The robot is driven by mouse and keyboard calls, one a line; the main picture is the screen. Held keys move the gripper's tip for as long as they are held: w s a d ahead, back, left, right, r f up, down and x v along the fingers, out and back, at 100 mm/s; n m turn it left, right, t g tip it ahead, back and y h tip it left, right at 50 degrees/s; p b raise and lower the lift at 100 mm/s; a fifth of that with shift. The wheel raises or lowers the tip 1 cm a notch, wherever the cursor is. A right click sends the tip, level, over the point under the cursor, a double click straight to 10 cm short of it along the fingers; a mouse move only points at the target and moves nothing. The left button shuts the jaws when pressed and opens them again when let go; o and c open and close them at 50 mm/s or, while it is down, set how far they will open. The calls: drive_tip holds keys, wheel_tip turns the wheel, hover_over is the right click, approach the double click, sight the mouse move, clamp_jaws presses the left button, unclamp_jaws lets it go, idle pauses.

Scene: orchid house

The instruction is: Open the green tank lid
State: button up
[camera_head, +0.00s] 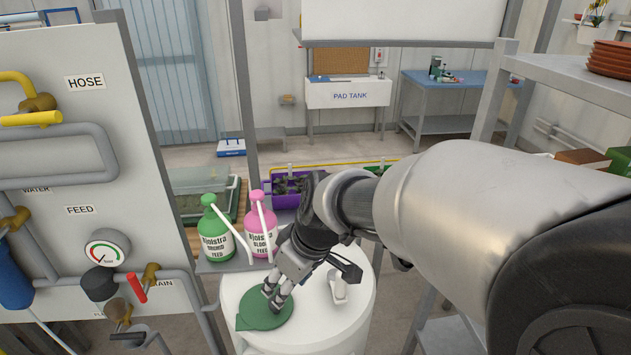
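The green tank lid (262,316) is a round disc on top of the white tank (316,328), near the bottom centre of the head view. It looks closed and flat. My gripper (272,297) points down at it from the upper right. Its fingertips are at the lid's upper right part, and appear close to or touching it. The fingers look near each other, but I cannot tell whether they hold anything. They hide part of the lid.
A green bottle (219,236) and a pink bottle (260,227) stand just behind the tank. A pipe panel (75,130) with a gauge (106,249) stands at left; a metal shelf (575,80) is at right.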

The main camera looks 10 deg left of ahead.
drive_tip(key=b, duration=0.2)
approach(264, 300)
drive_tip(key=f, duration=0.3)
drive_tip(key=s+f, duration=0.1)
drive_tip(key=shift+d+f, duration=0.15)
drive_tip(key=shift+d, duration=0.2)
drive_tip(key=shift+c, duration=0.2)
clamp_jaws()
